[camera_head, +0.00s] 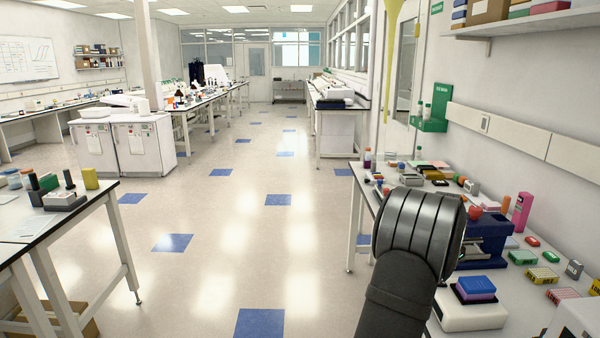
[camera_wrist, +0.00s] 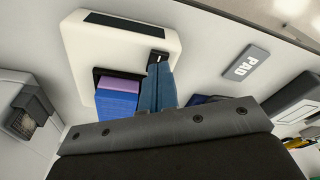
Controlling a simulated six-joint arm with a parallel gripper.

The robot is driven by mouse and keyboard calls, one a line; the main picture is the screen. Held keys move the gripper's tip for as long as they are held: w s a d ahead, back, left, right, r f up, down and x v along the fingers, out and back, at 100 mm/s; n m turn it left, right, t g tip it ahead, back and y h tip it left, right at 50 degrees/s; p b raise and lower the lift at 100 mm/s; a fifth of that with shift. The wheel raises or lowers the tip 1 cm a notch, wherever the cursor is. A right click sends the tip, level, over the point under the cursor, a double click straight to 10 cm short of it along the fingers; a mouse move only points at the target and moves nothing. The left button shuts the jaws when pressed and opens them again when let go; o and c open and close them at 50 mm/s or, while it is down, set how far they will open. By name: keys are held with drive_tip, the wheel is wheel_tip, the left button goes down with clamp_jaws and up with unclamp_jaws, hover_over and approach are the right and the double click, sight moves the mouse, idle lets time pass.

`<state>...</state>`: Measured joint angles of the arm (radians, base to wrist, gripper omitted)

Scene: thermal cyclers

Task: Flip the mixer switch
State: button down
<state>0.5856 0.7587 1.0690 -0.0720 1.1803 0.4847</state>
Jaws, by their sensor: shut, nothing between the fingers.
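The mixer is a white rounded box with a blue and purple block on a black holder. It shows in the head view (camera_head: 468,318) and in the wrist view (camera_wrist: 95,50). In the wrist view, a small black switch (camera_wrist: 157,57) sits at the mixer's right side. My gripper (camera_wrist: 160,68) is shut and empty, its blue-grey fingertips right at the switch and beside the block. The fingertips partly cover the switch. I cannot tell whether they touch it or which way it is set. In the head view my arm hides the gripper.
A flat grey piece marked PAD (camera_wrist: 246,62) lies right of the mixer in the wrist view. A grey device (camera_wrist: 28,112) stands at left. In the head view, a dark blue device (camera_head: 487,240) stands behind the mixer, with several small boxes to the right.

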drive_tip(key=shift+f, duration=0.75)
idle(0.3)
drive_tip(key=shift+r, duration=3.5)
drive_tip(key=shift+f, duration=3.45)
drive_tip(key=shift+r, duration=0.1)
